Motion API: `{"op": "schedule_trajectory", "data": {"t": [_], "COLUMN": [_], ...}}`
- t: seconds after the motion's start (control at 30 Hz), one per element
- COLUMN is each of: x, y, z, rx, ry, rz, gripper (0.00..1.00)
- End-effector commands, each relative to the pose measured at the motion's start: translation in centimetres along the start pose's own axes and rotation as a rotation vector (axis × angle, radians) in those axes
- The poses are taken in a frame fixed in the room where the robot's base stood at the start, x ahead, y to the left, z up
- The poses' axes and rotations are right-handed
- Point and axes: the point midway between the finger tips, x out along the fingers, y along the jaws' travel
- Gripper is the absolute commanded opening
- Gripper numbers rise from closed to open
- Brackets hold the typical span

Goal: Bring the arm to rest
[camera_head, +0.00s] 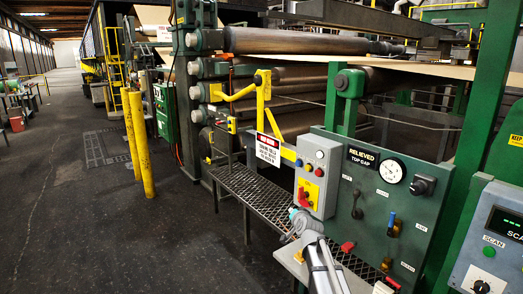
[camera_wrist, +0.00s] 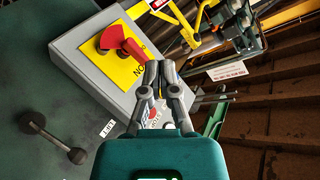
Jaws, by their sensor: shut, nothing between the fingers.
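My gripper (camera_wrist: 160,75) is shut and empty in the wrist view. Its fingertips show in front of the grey switch box (camera_wrist: 82,65), close to the red rotary handle (camera_wrist: 125,42) on its yellow plate (camera_wrist: 108,68). I cannot tell whether the fingers touch the box or the handle. In the head view my gripper (camera_head: 298,220) is at the lower middle, in front of the green control panel (camera_head: 370,220) and just below the grey switch box (camera_head: 318,165). My arm comes up from the bottom edge.
The panel carries a round gauge (camera_head: 391,171), a black knob (camera_head: 423,185) and a blue-handled lever (camera_head: 391,222). A mesh walkway (camera_head: 250,197) and a white warning sign (camera_head: 268,149) lie beyond. Yellow posts (camera_head: 138,140) stand left. The dark floor (camera_head: 80,220) at left is clear.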

Motion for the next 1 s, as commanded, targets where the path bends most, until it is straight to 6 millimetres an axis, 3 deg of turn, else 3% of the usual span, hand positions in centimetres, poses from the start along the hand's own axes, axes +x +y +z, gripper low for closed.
{"op": "schedule_trajectory", "data": {"t": [0.2,0.5,0.8,1.0], "x": [-4.8,-12.9,-22.9,-28.1], "y": [2.5,6.8,11.0,12.7], "z": [5.7,12.3,16.8,18.2], "rx": [-0.131,-0.282,-0.39,-0.423], "ry": [-0.257,-0.607,-0.951,-1.117], "rz": [0.093,0.243,0.415,0.505], "gripper": [0.0,0.0,0.0,0.0]}}
